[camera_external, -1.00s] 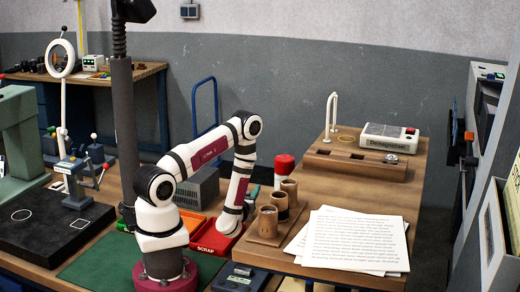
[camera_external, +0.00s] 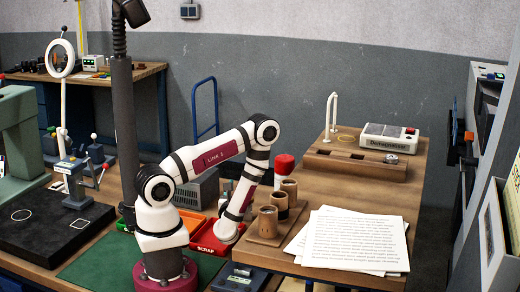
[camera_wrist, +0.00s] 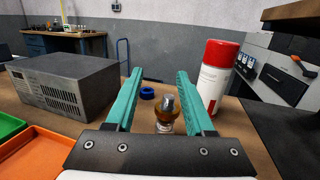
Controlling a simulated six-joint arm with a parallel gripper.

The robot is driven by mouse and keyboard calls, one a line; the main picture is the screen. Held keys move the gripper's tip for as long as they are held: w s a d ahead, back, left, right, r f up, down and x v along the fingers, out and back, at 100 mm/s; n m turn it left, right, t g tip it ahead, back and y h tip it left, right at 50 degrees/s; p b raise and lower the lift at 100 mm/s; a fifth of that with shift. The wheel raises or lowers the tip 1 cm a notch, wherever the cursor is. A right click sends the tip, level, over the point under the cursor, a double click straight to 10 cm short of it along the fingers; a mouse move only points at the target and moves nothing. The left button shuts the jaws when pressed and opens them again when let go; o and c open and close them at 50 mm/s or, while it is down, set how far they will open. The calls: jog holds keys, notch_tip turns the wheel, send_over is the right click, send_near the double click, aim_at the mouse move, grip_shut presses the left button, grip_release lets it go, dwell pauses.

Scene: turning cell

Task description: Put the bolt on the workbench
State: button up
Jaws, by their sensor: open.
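In the wrist view, my gripper (camera_wrist: 160,100) has two teal fingers spread apart with nothing between them in contact. In the external view, my arm hides the gripper and this piece. The wooden bench (camera_external: 345,196) stands at the right; which surface is the workbench is not marked.
A red-capped white can (camera_wrist: 215,75) stands close beside the right finger. A grey vented box (camera_wrist: 65,85) is at the left, with orange (camera_wrist: 40,155) and green (camera_wrist: 10,125) trays before it.

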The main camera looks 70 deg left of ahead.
jog(key=s+r+n+g, duration=1.4)
jog(key=r+n+g, duration=0.1)
jog(key=r+g, duration=0.15)
jog(key=s+d+f+n+g+h, duration=0.1)
jog(key=s+d+n+g+h, duration=0.15)
jog(key=s+h, duration=0.2)
jog(key=w+d+f+t+h, duration=0.1)
jog(key=d+t+h, duration=0.3)
jog(key=d, duration=0.4)
jog(key=w+d+f+n+t+h, duration=0.1)
jog(key=d+f+t+h, duration=0.1)
jog(key=d+t+h, duration=0.3)
jog(key=d+h, duration=0.1)
jog(key=d, duration=0.1)
jog(key=shift+d+f, duration=0.3)
jog(key=shift+d, duration=0.05)
